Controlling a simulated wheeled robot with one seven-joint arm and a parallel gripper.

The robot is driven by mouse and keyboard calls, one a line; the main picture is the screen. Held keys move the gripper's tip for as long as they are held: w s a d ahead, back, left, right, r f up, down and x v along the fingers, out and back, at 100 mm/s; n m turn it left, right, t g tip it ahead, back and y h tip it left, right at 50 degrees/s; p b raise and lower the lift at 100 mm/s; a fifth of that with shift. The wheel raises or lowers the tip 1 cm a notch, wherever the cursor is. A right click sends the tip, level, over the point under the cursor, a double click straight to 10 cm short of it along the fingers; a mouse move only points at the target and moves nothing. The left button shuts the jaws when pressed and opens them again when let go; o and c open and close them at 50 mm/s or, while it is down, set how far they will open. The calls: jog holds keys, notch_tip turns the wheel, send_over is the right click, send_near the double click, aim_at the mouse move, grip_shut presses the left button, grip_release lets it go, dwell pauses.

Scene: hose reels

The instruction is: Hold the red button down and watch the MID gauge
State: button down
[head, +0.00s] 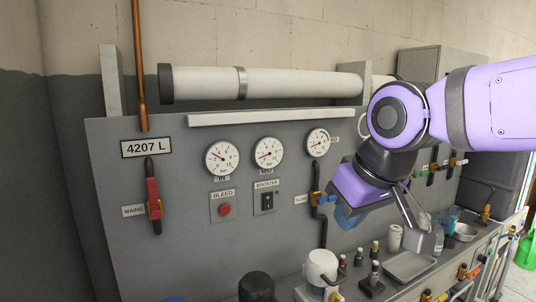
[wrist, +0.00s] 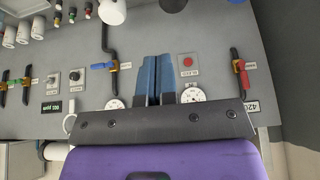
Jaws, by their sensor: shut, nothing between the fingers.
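The red button (head: 225,210) sits on a plate under the BLEED label on the grey panel. It also shows in the wrist view (wrist: 187,62), right of my fingers. The MID gauge (head: 268,153) is the middle of three white dials; its label is partly cut off below it and its needle is too small to read exactly. My gripper (head: 346,217) has blue fingers, shut and empty, in front of the panel and well right of the button in the head view. The fingers (wrist: 154,58) lie side by side in the wrist view. They are apart from the button.
The BOOSTER switch (head: 267,200) sits between the button and my gripper in the head view. The red MAINS lever (head: 153,191) is at left. Bottles, a tray (head: 410,265) and fittings crowd the bench below.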

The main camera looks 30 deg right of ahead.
aim_at(225, 210)
jog(key=w+f+m+t, duration=0.1)
jog(key=w+f+m, duration=0.2)
jog(key=w, duration=0.7)
jog(key=w+f+m+t, duration=0.2)
jog(key=w+f+m, duration=0.1)
jog(key=w, duration=0.7)
jog(key=w+a+f+m+y, duration=0.3)
jog(key=w+a+f+m, duration=0.2)
jog(key=w+f, duration=0.6)
jog(key=shift+w+a+f+t+y, duration=0.25)
jog(key=shift+a+f+t+y, duration=0.25)
jog(key=shift+a, duration=0.65)
jog(key=shift+w+f, duration=0.1)
jog(key=shift+w, duration=4.3)
